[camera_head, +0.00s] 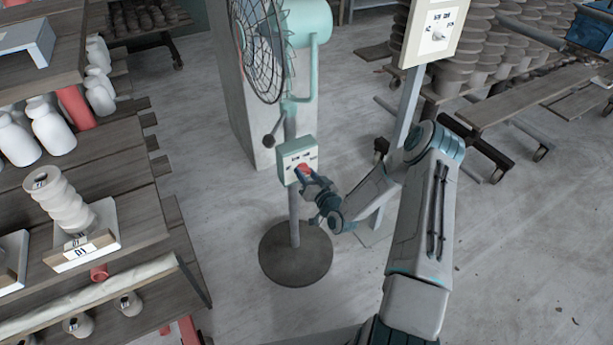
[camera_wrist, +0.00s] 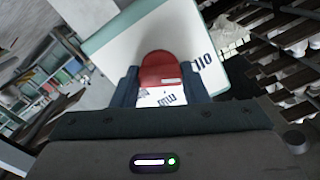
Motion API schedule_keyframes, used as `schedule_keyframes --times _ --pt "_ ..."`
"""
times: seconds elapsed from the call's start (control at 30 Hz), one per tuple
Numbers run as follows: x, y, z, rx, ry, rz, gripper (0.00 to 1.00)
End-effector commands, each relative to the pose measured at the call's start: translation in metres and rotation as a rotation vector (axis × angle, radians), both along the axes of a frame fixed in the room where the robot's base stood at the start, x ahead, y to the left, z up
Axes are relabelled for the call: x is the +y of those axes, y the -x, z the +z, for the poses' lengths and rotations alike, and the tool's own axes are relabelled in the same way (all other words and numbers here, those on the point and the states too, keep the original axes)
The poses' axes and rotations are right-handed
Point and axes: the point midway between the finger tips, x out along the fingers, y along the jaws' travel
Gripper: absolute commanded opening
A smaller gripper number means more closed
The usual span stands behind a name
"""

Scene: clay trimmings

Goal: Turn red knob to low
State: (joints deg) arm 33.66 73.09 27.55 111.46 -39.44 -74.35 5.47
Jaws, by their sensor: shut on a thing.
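The red knob (camera_head: 303,170) sits on the face of a pale green control box (camera_head: 283,150) on the stand of a fan. In the wrist view the red knob (camera_wrist: 160,72) stands between the two fingers of my gripper (camera_wrist: 165,90), which is shut on it. My gripper (camera_head: 308,178) reaches the box from the right in the head view and covers part of the knob. Which mark the knob points to is hard to tell.
The fan's wire cage (camera_head: 258,45) rises above the box, and its round dark base (camera_head: 296,254) stands on the floor. A second panel with a white knob (camera_head: 437,35) is on a post at right. Wooden shelves with pottery (camera_head: 100,215) stand at left.

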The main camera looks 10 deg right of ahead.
Motion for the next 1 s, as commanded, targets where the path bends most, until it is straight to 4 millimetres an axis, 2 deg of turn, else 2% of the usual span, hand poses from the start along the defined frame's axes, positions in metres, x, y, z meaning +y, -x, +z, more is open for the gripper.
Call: schedule_keyframes --times 0.6,1.0 --pt "-0.0007 0.0000 -0.0022 0.147 -0.462 -0.002 0.17" --pt "0.0001 0.0002 -0.0006 0.209 -0.644 -0.001 0.17"
